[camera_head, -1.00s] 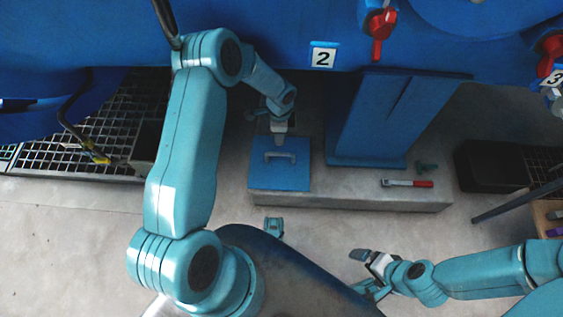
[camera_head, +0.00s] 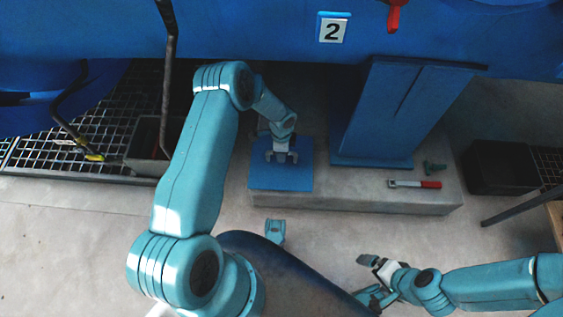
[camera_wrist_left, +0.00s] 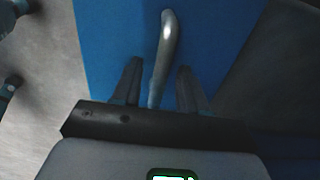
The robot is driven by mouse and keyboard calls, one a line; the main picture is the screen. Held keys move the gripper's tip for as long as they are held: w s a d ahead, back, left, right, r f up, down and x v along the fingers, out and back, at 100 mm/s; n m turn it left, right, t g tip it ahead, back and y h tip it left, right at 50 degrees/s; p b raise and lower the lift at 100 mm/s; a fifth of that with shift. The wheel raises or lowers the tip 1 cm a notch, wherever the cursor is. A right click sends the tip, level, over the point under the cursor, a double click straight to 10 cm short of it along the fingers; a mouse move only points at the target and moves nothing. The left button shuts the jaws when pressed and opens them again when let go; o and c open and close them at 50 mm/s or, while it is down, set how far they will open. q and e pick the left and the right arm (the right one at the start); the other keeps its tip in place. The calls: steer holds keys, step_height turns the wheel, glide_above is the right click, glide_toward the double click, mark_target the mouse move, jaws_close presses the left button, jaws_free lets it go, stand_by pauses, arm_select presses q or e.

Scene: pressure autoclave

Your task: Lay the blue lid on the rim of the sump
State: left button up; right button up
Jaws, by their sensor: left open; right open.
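The blue lid (camera_head: 281,179) lies flat on a low grey concrete plinth (camera_head: 350,189). My left gripper (camera_head: 281,157) is over it, open and pointing down. In the left wrist view, the lid's metal bar handle (camera_wrist_left: 163,55) runs between the two open fingers (camera_wrist_left: 157,84), with a gap on each side. A dark, grey-rimmed box opening that looks like the sump (camera_head: 146,167) is left of the plinth, beside the floor grating; my left arm is in front of part of it. My right gripper (camera_head: 370,279) is open and empty at lower right.
A blue support (camera_head: 385,115) stands on the plinth, right of the lid. A dark rod (camera_head: 168,80) hangs near the sump. Floor grating (camera_head: 55,140) is at left.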

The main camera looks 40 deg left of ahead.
arm_select(q)
steer(key=shift+r, duration=0.1)
jaws_close()
steer(key=shift+w, duration=0.1)
stand_by(1.1)
